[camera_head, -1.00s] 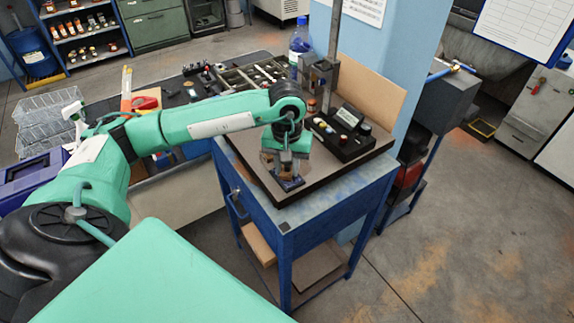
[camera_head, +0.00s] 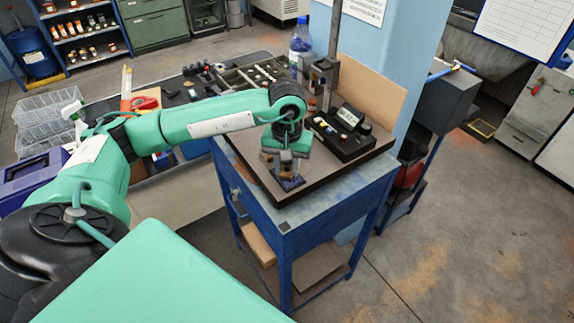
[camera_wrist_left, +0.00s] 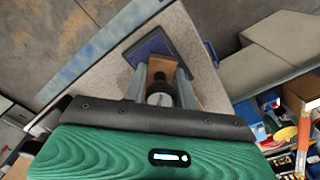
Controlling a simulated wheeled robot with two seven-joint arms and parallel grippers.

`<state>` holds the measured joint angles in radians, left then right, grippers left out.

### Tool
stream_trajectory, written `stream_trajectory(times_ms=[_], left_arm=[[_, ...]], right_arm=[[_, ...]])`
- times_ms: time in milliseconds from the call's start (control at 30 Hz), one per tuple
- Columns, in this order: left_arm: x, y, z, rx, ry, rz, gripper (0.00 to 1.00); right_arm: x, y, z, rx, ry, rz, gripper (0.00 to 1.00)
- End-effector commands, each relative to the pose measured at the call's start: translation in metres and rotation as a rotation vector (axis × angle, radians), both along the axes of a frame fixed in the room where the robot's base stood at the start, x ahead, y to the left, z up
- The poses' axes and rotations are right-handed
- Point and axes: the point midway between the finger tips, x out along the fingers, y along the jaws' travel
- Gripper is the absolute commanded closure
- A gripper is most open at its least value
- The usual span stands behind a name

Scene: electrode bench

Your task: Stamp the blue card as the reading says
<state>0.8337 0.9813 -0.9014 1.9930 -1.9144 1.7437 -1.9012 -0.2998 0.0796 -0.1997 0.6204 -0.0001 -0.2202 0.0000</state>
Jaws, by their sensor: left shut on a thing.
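The blue card (camera_head: 291,184) lies flat near the front corner of the dark board on the blue bench. It also shows in the left wrist view (camera_wrist_left: 150,43), partly covered. My left gripper (camera_head: 286,168) points down over the card. Its two fingers (camera_wrist_left: 161,86) are shut on a stamp with a wooden block (camera_wrist_left: 162,66) and a dark, round handle. The block appears over the card; whether it touches cannot be told. A black meter (camera_head: 342,130) with a small lit display (camera_head: 348,116) stands behind the gripper; its reading is too small to make out. My right gripper is out of view.
A metal post (camera_head: 333,60) with a clamp rises behind the meter. A blue-capped bottle (camera_head: 299,45) stands at the back. A dark side table with a divided tray (camera_head: 245,78) and tools lies left. The board's front right (camera_head: 340,172) is clear.

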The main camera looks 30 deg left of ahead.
Motion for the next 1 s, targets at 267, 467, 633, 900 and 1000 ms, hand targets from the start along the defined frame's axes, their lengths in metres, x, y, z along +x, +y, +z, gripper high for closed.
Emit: stream_trajectory(times_ms=[267,467,633,900,1000], left_arm=[[-0.0005,-0.0002,-0.0012,0.000,0.001,-0.001,0.86],[-0.0005,-0.0003,-0.0015,0.000,0.002,-0.001,0.86],[-0.0006,-0.0003,-0.0018,0.000,0.002,-0.001,0.86],[-0.0009,-0.0005,-0.0023,0.000,0.003,-0.001,0.86],[-0.0010,-0.0005,-0.0025,0.000,0.003,-0.001,0.86]], right_arm=[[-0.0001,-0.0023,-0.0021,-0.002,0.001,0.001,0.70],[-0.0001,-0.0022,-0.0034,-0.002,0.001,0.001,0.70],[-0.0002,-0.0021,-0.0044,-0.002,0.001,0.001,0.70],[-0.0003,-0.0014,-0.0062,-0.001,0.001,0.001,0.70],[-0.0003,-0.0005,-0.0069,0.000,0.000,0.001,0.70]])
